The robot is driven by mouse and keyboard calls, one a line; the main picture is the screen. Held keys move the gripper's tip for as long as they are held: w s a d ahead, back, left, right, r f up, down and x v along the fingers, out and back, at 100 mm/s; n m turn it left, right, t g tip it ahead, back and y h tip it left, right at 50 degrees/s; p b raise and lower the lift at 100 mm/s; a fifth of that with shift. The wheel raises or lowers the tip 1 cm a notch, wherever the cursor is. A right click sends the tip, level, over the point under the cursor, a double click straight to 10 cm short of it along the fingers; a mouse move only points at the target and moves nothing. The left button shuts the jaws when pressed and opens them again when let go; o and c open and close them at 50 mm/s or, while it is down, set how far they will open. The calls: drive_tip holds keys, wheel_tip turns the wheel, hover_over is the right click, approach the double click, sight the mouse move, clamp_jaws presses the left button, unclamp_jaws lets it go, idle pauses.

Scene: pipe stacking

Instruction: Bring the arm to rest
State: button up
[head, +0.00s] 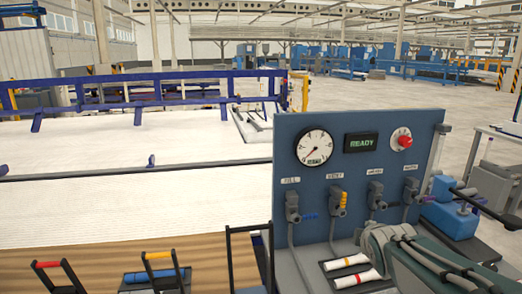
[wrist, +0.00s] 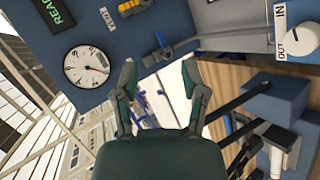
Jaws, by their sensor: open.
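My gripper (wrist: 158,72) shows in the wrist view with its two dark green fingers spread apart and nothing between them. It points toward the lower part of the blue panel, with white and wooden surfaces beyond. In the head view, my arm (head: 425,262) is folded low at the bottom right, in front of the panel's lower right part. The gripper's fingers cannot be made out there.
The blue panel (head: 352,130) carries a gauge (head: 314,147), a READY display (head: 371,142), a red button (head: 402,139) and several valves. Two banded white pipes (head: 346,263) lie below it. Racks with a blue pipe (head: 152,276) stand at bottom left.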

drive_tip(key=s+a+f+m+g, duration=0.1)
drive_tip(key=s+a+m+g, duration=0.1)
drive_tip(key=s+m, duration=0.2)
drive_tip(key=s+a+f+m+g+y, duration=0.1)
drive_tip(key=s+m, duration=0.4)
drive_tip(key=s, duration=0.6)
drive_tip(key=s+a+f+m+g+y, duration=0.1)
drive_tip(key=s+a+f+m+g, duration=0.1)
drive_tip(key=s+a+m, duration=0.3)
drive_tip(key=s, duration=0.3)
drive_tip(key=shift+f+g, duration=0.25)
drive_tip(key=shift+g, duration=0.05)
